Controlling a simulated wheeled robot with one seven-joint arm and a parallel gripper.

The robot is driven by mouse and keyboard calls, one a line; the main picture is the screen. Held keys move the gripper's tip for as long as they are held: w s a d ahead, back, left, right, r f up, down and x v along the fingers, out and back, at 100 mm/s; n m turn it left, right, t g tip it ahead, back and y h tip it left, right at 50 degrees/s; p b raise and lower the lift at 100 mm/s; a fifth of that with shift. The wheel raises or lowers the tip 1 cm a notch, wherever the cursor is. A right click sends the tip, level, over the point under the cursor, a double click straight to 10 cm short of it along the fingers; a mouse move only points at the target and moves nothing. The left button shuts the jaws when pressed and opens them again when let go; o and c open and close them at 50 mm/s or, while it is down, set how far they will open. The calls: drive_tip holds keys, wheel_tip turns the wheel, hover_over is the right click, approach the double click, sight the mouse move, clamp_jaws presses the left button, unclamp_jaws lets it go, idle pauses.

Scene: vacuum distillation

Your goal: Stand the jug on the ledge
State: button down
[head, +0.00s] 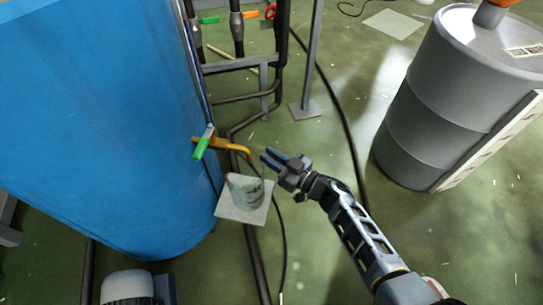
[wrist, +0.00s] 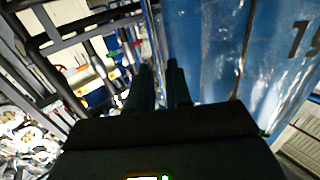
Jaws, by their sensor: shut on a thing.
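The jug (head: 245,190) is a small grey-green vessel in the head view, below an orange tap with a green handle (head: 205,142). It appears over a pale square plate, likely the ledge (head: 228,210), beside the blue tank. I cannot tell whether its base touches the plate. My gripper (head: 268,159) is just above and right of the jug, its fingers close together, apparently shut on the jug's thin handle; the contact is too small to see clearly. In the wrist view my gripper's dark fingers (wrist: 160,80) have a narrow gap, and the jug is not visible.
The large blue tank (head: 90,110) fills the left and also shows in the wrist view (wrist: 210,50). Dark pipes and a grey frame (head: 240,64) stand behind the jug. A grey drum (head: 435,105) stands at right. Hoses cross the green floor.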

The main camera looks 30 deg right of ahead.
drive_tip(key=shift+f, duration=0.1)
drive_tip(key=c, duration=1)
unclamp_jaws()
drive_tip(key=shift+s+d, duration=0.1)
drive_tip(key=shift+s, duration=0.05)
drive_tip(key=p+v, duration=0.2)
drive_tip(key=v, duration=0.5)
drive_tip(key=shift+s+d+p, duration=0.1)
drive_tip(key=shift+s+p, duration=0.15)
drive_tip(key=shift+p, duration=0.15)
